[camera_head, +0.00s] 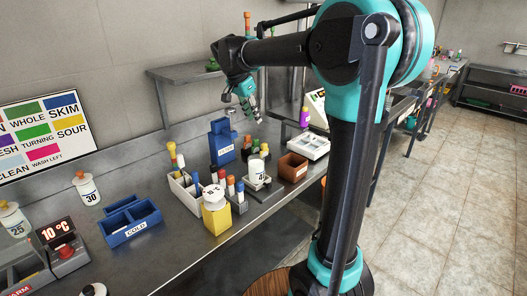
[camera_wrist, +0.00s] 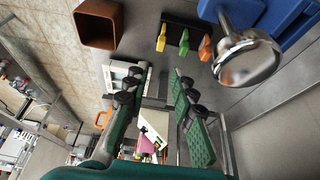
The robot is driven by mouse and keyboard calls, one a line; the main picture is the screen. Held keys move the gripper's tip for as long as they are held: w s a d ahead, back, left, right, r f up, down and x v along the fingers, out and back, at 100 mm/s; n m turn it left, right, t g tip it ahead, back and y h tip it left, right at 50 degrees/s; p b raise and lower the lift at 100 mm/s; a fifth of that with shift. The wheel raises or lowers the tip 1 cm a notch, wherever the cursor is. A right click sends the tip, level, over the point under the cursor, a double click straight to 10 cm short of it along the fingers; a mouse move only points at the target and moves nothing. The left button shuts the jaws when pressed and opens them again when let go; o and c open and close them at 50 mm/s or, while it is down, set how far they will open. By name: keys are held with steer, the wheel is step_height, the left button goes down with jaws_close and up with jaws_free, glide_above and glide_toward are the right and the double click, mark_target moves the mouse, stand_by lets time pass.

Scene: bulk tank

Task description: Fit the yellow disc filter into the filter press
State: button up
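My gripper (camera_head: 250,112) hangs above the back of the bench, pointing down. In the wrist view its two green-padded fingers (camera_wrist: 161,78) stand apart with nothing between them. A shiny round metal piece (camera_wrist: 248,60) shows at the upper right of the wrist view, beside the fingers; I cannot tell whether it is the filter press. A yellow clip-like piece (camera_wrist: 162,38) stands on a dark rack in the wrist view, with a green one (camera_wrist: 184,42) and an orange one (camera_wrist: 205,48). I cannot make out the yellow disc filter for certain in either view.
A blue labelled stand (camera_head: 222,142), a white tray (camera_head: 308,145), a brown box (camera_head: 292,167), a yellow block with a white jar (camera_head: 216,212) and a blue tray (camera_head: 130,222) crowd the bench. A shelf (camera_head: 190,72) is on the wall.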

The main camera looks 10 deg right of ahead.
mark_target(264, 144)
steer(key=x, duration=1.5)
steer(key=shift+f, duration=0.4)
steer(key=shift+c, duration=0.6)
jaws_close()
